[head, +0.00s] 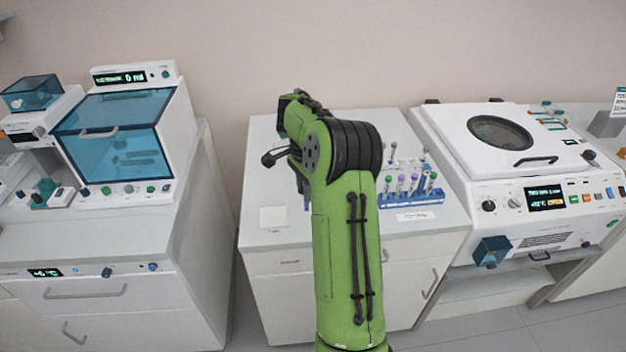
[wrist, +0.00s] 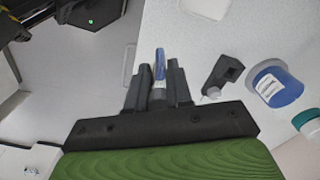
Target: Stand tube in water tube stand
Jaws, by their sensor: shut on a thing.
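My gripper (wrist: 159,84) is shut on a slim tube (wrist: 160,62) in the wrist view. The tube has a blue part at its outer end and a pale part between the fingers. In the head view my green arm hides most of the gripper. A blue rack (head: 408,201) with several capped tubes, some purple and some green, stands right of my arm on the white cabinet top. A card with unreadable print lies in front of it. I cannot tell whether this rack is the water tube stand.
In the wrist view, a dark bracket-shaped piece (wrist: 222,76) and a blue labelled cylinder (wrist: 277,88) are right of the gripper. The cabinet top (head: 257,185) is mostly clear left of my arm. A white machine (head: 520,150) stands at right, a blue-windowed one (head: 130,135) at left.

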